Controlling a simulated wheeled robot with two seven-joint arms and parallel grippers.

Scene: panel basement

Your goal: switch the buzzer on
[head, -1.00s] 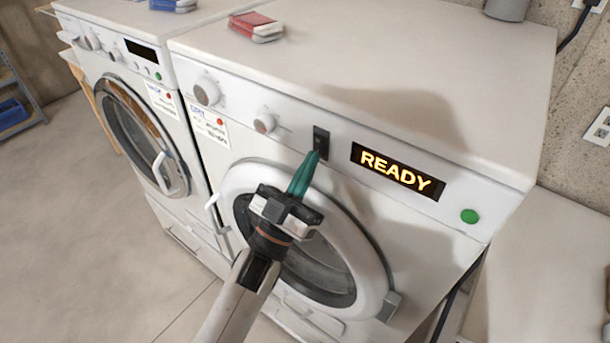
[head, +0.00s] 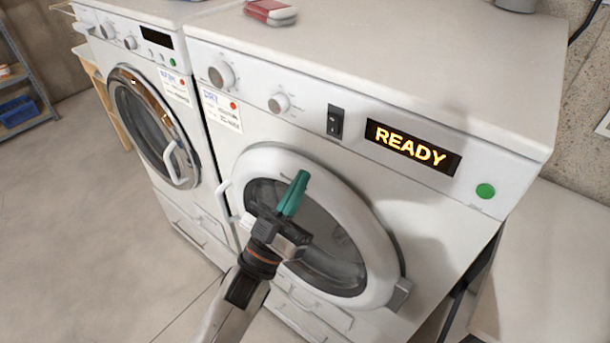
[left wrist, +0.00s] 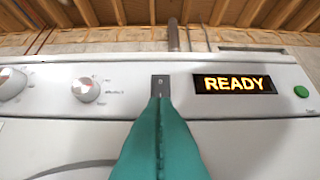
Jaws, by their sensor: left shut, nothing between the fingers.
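The black rocker switch (head: 335,121) sits on the dryer's front panel, left of a lit display (head: 412,147) that reads READY. I cannot tell from its look which way the rocker is pressed. My left gripper (head: 302,178) has teal fingers that are shut with nothing between them. It is in front of the round door, below and left of the switch in the head view, and apart from it. In the left wrist view the fingertips (left wrist: 160,99) cover the lower part of the switch (left wrist: 160,82). My right gripper is not in view.
A green button (head: 485,191) is at the panel's right end. Two knobs, one of them the nearer knob (head: 279,103), are left of the switch. A second machine (head: 150,120) stands to the left. The floor at left is clear.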

